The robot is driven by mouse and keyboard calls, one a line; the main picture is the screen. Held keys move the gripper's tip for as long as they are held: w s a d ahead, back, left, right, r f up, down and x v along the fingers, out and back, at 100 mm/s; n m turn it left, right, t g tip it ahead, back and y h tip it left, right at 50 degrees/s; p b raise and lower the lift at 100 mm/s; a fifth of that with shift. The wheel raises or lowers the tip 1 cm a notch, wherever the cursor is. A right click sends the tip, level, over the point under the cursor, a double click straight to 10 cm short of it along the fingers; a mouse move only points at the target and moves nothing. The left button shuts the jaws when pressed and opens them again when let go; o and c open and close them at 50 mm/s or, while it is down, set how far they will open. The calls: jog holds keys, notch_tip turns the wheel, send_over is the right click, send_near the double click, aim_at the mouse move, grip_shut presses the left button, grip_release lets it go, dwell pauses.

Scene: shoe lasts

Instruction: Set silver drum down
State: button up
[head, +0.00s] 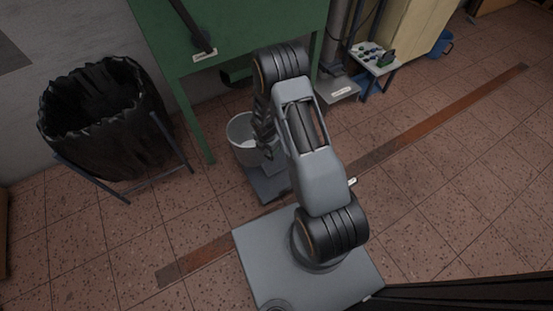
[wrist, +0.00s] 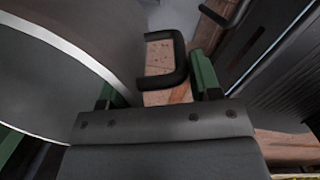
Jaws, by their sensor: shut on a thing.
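The silver drum (head: 238,128) shows in the head view beside the green table's leg, as a pale round open-topped vessel partly hidden behind my arm. In the wrist view a large grey curved wall with a bright rim, which looks like the drum (wrist: 60,85), fills the left side. A black U-shaped handle (wrist: 178,62) stands out beside it. My gripper (wrist: 155,86) is shut on the drum, with green-sided fingers around the handle area. The exact contact is hard to see. In the head view the fingers are hidden by my arm. I cannot tell whether the drum's base touches the floor.
A green table (head: 215,75) stands just behind the drum. A bin with a black bag (head: 105,125) in a blue frame stands to the left. A small stand with parts (head: 375,60) and a cream cabinet (head: 412,35) are at back right. Tiled floor (head: 460,170) is clear at right.

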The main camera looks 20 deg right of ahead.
jog(key=shift+w+d+f, duration=0.15)
jog(key=shift+d+f, duration=0.1)
jog(key=shift+f, duration=0.05)
jog(key=w+d+f+b, duration=0.2)
jog(key=d+f+b, duration=0.6)
jog(key=d+f, duration=0.4)
jog(key=shift+w+d+f+n, duration=0.3)
jog(key=shift+w+d+f, duration=0.1)
jog(key=shift+d, duration=0.3)
jog(key=shift+f, duration=0.15)
jog(key=o, duration=1.3)
jog(key=shift+o, duration=0.2)
